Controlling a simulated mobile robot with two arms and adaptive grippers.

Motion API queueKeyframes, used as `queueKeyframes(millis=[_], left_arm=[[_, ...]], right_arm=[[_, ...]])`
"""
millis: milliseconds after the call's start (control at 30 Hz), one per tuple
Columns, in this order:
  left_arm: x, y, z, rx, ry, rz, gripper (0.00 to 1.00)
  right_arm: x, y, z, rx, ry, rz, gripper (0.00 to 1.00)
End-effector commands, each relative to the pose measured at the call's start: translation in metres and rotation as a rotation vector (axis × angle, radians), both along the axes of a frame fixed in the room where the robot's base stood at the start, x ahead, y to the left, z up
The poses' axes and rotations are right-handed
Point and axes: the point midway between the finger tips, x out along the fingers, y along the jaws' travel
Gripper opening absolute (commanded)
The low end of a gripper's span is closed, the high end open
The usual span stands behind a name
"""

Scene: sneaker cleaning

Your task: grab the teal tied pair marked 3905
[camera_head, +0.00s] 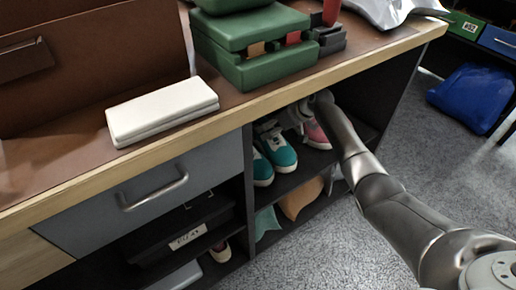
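A pair of teal sneakers with white toes and soles (276,150) stands on the upper open shelf under the bench. Their tie and any mark 3905 cannot be made out. A pink shoe (317,134) stands just to their right. My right arm reaches in from the right, and my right gripper (300,112) is at the shelf opening, above and right of the teal pair, close to the pink shoe. The bench edge and shadow partly hide its fingers, so I cannot tell whether it is open or touching a shoe. My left gripper is not in view.
The bench edge (250,108) overhangs the shelf. A grey drawer (150,200) and a dark labelled box (185,240) are at left. Tan and pale teal items (301,198) lie on the lower shelf. On top are green boxes (262,70) and a white block (160,109). Carpet is clear in front.

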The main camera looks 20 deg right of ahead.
Motion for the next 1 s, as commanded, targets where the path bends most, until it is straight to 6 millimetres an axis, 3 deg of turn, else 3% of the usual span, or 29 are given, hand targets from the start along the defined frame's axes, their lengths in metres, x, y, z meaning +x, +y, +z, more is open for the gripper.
queueKeyframes(millis=[33,367,567,700,900,1000], left_arm=[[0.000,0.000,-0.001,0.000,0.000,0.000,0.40],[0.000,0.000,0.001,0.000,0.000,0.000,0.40],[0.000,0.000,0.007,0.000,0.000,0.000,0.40],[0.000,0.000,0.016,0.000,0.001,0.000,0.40],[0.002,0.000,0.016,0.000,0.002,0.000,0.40],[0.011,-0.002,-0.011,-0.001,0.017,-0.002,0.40]], right_arm=[[-0.003,0.002,-0.006,0.000,0.013,0.004,0.00],[-0.003,0.003,-0.003,0.002,0.011,0.005,0.00],[-0.003,0.003,0.014,0.000,0.009,0.006,0.00],[-0.002,0.002,0.039,-0.001,0.004,0.005,0.00],[-0.032,-0.014,0.035,-0.001,0.005,0.003,0.00],[-0.052,-0.025,0.035,-0.001,0.005,0.001,0.00]])
